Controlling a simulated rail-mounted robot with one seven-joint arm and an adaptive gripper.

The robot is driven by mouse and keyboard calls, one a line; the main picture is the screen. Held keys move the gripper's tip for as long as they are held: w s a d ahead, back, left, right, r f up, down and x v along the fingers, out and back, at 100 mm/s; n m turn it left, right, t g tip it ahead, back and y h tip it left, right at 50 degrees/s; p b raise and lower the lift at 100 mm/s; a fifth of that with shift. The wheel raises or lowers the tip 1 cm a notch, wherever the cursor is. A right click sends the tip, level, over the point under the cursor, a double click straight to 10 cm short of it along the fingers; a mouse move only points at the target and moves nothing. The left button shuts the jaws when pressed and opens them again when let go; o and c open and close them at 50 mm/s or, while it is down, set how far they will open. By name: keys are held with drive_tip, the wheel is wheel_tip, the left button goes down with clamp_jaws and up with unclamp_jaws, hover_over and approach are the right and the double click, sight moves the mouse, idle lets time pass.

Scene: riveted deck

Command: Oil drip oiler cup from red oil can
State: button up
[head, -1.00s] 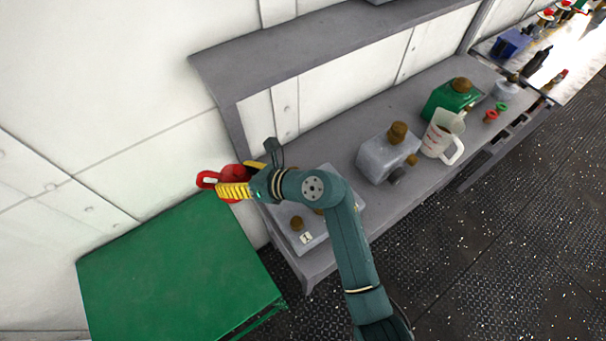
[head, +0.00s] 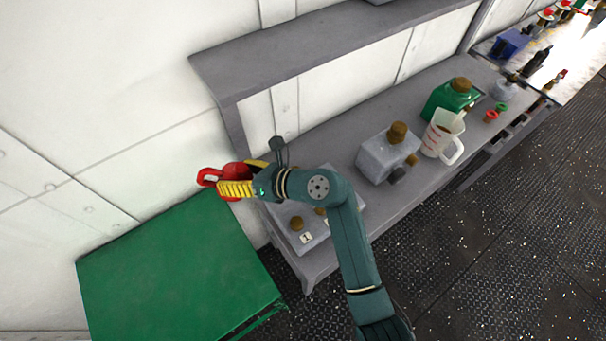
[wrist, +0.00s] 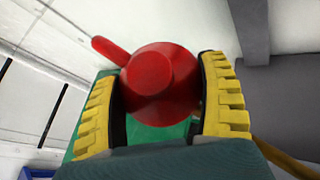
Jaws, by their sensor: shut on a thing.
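My gripper (head: 236,188) is shut on the red oil can (head: 209,176), beyond the left end of the grey bench and above the green table. In the wrist view the round red can (wrist: 160,78) sits between the two yellow fingers, with its red handle sticking out to the upper left. The can's spout is not clear in either view. A grey block with brass-coloured cups (head: 297,223) and a label marked 1 stands on the bench's left end, partly hidden by my arm. I cannot tell which cup is the drip oiler cup.
A larger grey block (head: 383,160) with brown knobs, a clear measuring jug (head: 440,135) and a green can (head: 447,98) stand along the bench (head: 345,135). A grey shelf (head: 330,52) overhangs the bench's back.

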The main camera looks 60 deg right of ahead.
drive_tip(key=shift+s+d+r+t, duration=0.3)
drive_tip(key=shift+s+r+t, duration=0.1)
drive_tip(key=shift+r, duration=0.2)
idle(1.7)
drive_tip(key=shift+w, duration=0.1)
drive_tip(key=shift+w+a+f+g, duration=0.3)
drive_tip(key=shift+w+f+g, duration=0.1)
drive_tip(key=shift+f, duration=0.1)
drive_tip(key=shift+w+a+f+g, duration=0.3)
drive_tip(key=shift+f+g, duration=0.1)
drive_tip(key=shift+f, duration=0.1)
drive_tip(key=f+g, duration=0.1)
drive_tip(key=w+a+f+n+h, duration=0.1)
drive_tip(key=f+g, duration=0.1)
drive_tip(key=f, duration=0.1)
drive_tip(key=shift+w+a+g+h, duration=0.25)
drive_tip(key=shift+w+g+h, duration=0.05)
drive_tip(key=shift+w+h, duration=0.1)
drive_tip(key=shift+w+a+f+n+g+h, duration=0.15)
drive_tip(key=shift+f+n+g+h, duration=0.3)
drive_tip(key=shift+f, duration=0.25)
drive_tip(key=shift+r, duration=2.5)
